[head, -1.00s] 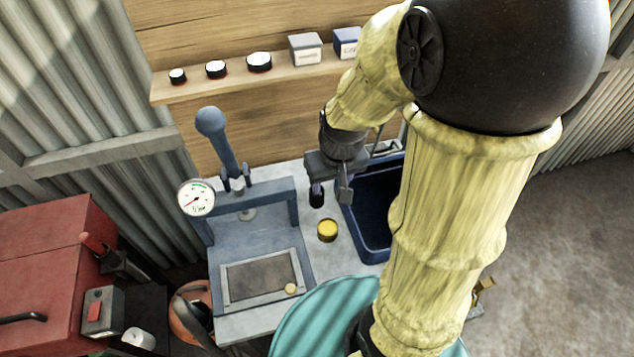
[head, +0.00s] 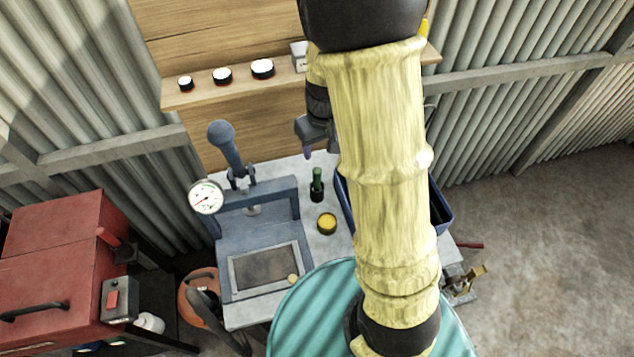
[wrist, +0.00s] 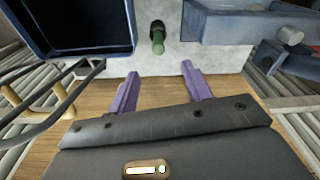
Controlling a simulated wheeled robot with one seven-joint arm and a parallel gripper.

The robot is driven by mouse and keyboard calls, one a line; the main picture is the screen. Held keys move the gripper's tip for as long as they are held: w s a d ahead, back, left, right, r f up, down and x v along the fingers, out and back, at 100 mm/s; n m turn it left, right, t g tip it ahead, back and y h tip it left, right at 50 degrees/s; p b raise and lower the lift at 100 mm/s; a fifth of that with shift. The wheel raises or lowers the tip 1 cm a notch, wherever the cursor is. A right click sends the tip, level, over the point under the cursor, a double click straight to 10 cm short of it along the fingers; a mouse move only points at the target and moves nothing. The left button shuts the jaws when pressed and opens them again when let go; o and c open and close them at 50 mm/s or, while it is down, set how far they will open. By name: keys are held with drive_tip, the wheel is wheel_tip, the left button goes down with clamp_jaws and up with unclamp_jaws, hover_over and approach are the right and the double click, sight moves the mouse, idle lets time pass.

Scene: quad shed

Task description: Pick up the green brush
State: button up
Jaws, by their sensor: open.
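My gripper (wrist: 158,82) is open and empty, with two purple fingers apart. In the head view my gripper (head: 308,150) is above and behind the brush, near the wooden back board, partly hidden by my arm. The gripper does not touch the brush.
A blue press with a gauge (head: 228,240) stands left of the brush. A yellow-topped tin (head: 327,223) is just in front of it. A dark blue bin (head: 345,200) is to the right, partly behind my arm. A shelf (head: 205,94) holds several small containers.

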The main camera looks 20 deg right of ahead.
sight(317, 169)
drive_tip(key=f, duration=0.6)
drive_tip(key=w+f, duration=0.1)
drive_tip(key=f, duration=0.2)
drive_tip(key=shift+w+a, duration=0.1)
drive_tip(key=shift+f+p, duration=0.1)
drive_tip(key=shift+p, duration=0.2)
drive_tip(key=shift+w+f+p, duration=0.25)
drive_tip(key=shift+f, duration=0.55)
drive_tip(key=shift+w+f+p, duration=0.2)
drive_tip(key=shift+f, duration=0.65)
drive_tip(key=shift+w+f+p, duration=0.25)
drive_tip(key=shift+f, duration=0.55)
clamp_jaws()
drive_tip(key=shift+r, duration=0.1)
